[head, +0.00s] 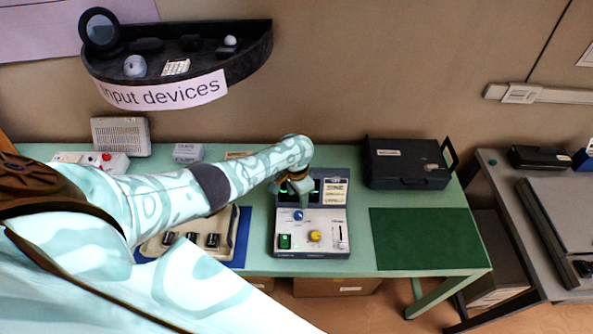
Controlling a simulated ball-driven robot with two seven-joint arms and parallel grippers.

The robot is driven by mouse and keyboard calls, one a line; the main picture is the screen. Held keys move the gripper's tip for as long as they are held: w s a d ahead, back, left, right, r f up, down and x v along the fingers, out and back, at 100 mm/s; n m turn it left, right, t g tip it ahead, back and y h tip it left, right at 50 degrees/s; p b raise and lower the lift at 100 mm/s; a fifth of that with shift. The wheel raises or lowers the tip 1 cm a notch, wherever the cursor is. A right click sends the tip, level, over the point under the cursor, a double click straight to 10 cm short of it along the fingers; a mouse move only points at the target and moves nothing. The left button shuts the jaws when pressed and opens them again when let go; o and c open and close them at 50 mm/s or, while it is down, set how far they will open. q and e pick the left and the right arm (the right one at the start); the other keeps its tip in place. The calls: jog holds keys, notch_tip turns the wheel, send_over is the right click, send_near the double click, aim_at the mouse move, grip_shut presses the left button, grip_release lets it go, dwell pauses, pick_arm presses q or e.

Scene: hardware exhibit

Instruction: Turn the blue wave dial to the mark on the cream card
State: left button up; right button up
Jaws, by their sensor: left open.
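The blue wave dial (298,215) is a small round knob on the sloping front of a grey and white console (312,251) in the middle of the green table. A cream card (335,192) with dark print is on the console's raised back panel, right of a dark screen with green light. My left gripper (296,197) is open and hangs just above and behind the blue dial. It covers part of the screen, and I cannot tell whether its fingers touch the dial. The mark on the card is too small to read. My right gripper is not in view.
A black case (404,163) stands at right behind a clear green mat (425,240). A device with dark knobs (193,240) lies left, partly under my arm.

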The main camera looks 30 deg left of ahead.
pick_arm(q)
notch_tip(320, 180, up, 7)
jog(key=p, duration=0.2)
jog(key=shift+a+r+p, duration=0.15)
jog(key=shift+r+p, duration=0.05)
jog(key=shift+p, duration=0.2)
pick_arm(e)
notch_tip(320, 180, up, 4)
